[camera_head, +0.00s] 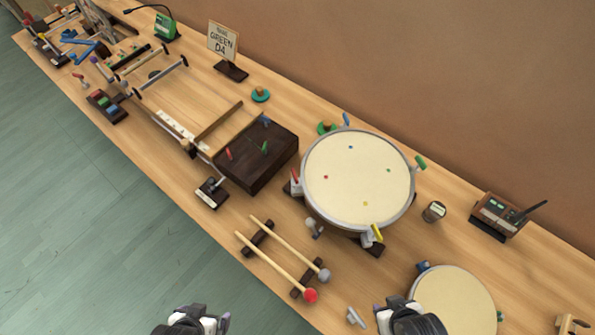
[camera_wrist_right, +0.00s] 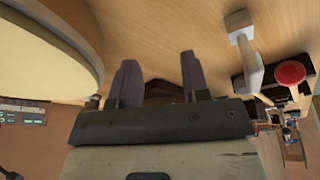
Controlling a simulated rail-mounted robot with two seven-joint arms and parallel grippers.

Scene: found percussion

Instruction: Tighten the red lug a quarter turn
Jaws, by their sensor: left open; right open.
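The red lug (camera_head: 294,176) sticks out at the left rim of the large cream drum (camera_head: 357,180), near a red dot on the drumhead. Blue, green and yellow lugs stand around the same rim. A grey T-shaped piece (camera_head: 355,316) lies on the table at the bottom; a pale T-shaped piece (camera_wrist_right: 246,58) also shows in the right wrist view. My left gripper (camera_head: 222,321) is at the bottom edge, open, well apart from the red lug. My right gripper (camera_head: 382,312) is open beside the smaller drum; its fingers (camera_wrist_right: 158,80) hold nothing.
Two mallets, one red-headed (camera_head: 310,295), lie on dark rests left of the T-shaped piece. A smaller drum (camera_head: 452,302) is at bottom right. A dark block (camera_head: 254,157) with coloured pegs stands left of the large drum. A small round gauge (camera_head: 434,212) is to its right.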

